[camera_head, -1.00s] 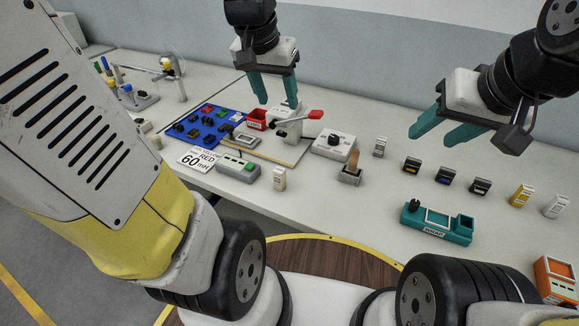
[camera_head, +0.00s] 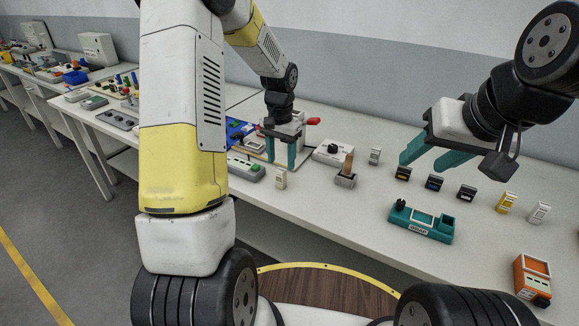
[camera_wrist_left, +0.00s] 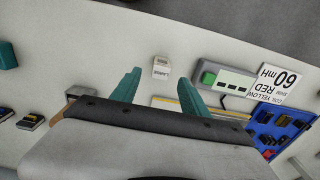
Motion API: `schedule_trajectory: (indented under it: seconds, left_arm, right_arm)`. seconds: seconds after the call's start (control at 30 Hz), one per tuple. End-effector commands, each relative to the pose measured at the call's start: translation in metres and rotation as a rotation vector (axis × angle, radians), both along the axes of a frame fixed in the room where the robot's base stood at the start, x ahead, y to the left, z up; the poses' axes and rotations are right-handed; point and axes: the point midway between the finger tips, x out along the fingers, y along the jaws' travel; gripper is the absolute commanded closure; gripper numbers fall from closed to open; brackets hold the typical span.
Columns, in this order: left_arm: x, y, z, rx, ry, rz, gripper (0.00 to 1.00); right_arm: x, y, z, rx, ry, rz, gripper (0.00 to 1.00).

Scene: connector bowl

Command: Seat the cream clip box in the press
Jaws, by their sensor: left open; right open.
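A small cream box (camera_head: 280,179), which I take for the clip box, stands upright on the table's front part, and also shows in the left wrist view (camera_wrist_left: 161,67). My left gripper (camera_head: 281,163) is open and empty, pointing down just behind the box in the head view. In the left wrist view its fingertips (camera_wrist_left: 161,80) lie either side of the box's line; I cannot tell the height gap. The press is mostly hidden behind my left gripper; its red lever (camera_head: 313,121) shows. My right gripper (camera_head: 422,164) is open and empty above the table at the right.
A green-buttoned grey device (camera_head: 245,168) stands left of the box. A teal fixture (camera_head: 421,222), several small connectors and an orange device (camera_head: 532,276) lie further right. Bare table lies between.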

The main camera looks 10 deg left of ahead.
Motion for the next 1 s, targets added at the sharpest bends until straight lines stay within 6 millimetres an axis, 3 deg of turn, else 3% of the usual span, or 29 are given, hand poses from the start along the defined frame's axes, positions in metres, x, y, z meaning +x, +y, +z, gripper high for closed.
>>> schedule_trajectory:
  seconds: [0.3,0.57,0.83,1.0]
  left_arm:
    - [-0.002,0.002,-0.043,-0.001,0.001,0.001,0.47]
    - [-0.002,0.002,-0.047,0.000,0.000,0.000,0.47]
    - [-0.002,0.002,-0.046,0.000,0.000,0.000,0.96]
    - [-0.002,0.002,-0.046,0.000,-0.001,0.000,1.00]
  right_arm:
    - [0.000,0.000,0.000,0.000,0.000,0.000,0.52]
    - [0.000,0.000,0.000,0.000,0.000,0.000,0.52]
    - [0.000,0.000,0.000,0.000,0.000,0.000,0.52]
    - [0.000,0.000,0.000,0.000,0.000,0.000,0.52]
